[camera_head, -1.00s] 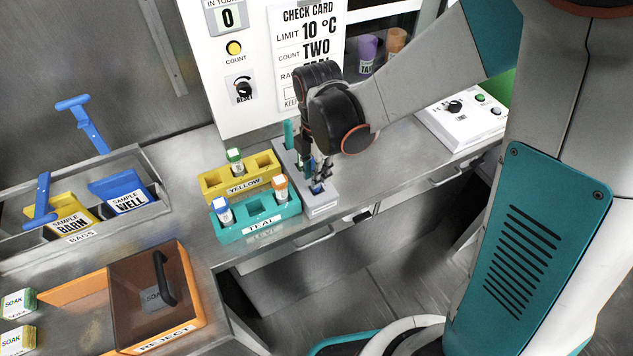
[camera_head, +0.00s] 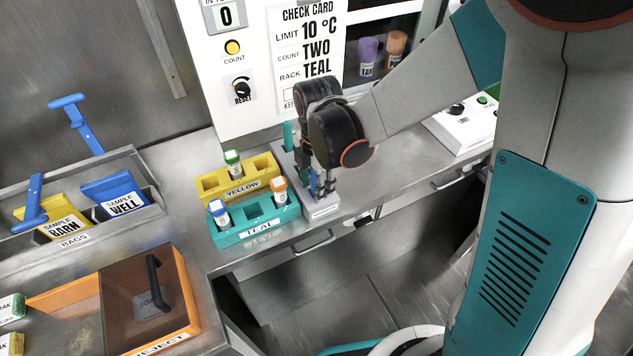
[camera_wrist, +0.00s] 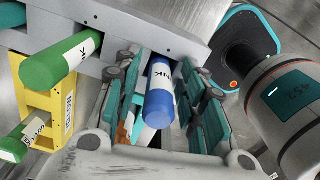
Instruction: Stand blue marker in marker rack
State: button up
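The grey marker rack (camera_head: 322,209) stands on the bench, right of the teal rack. In the wrist view its grey face (camera_wrist: 135,28) crosses the top. The blue marker (camera_wrist: 159,98) has a white label, and its far end is at the rack; how deep it sits I cannot tell. My gripper (camera_wrist: 168,112) has a finger on each side of the blue marker, with gaps visible. In the head view my gripper (camera_head: 324,186) is low over the rack and hides much of it. A green marker (camera_wrist: 60,62) is in the same rack, left of the blue one.
The teal rack (camera_head: 256,232) and yellow rack (camera_head: 212,187) hold capped vials, close to the left of the marker rack. The check-card panel (camera_head: 255,110) rises behind. The orange reject bin (camera_head: 190,300) and bags tray (camera_head: 150,215) are farther left.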

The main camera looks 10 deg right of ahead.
notch_tip(320, 180, up, 12)
jog(key=p, duration=0.4)
jog(key=shift+s+r+p, duration=0.1)
jog(key=shift+r+p, duration=0.05)
jog(key=shift+p, duration=0.2)
jog(key=s+d+r+m+t, duration=0.6)
jog(key=s+d+r+m, duration=0.4)
jog(key=m, duration=1.2)
jog(key=shift+s+d+m+t, duration=0.4)
jog(key=shift+s+d, duration=0.35)
jog(key=shift+d, duration=0.3)
jog(key=shift+r, duration=0.1)
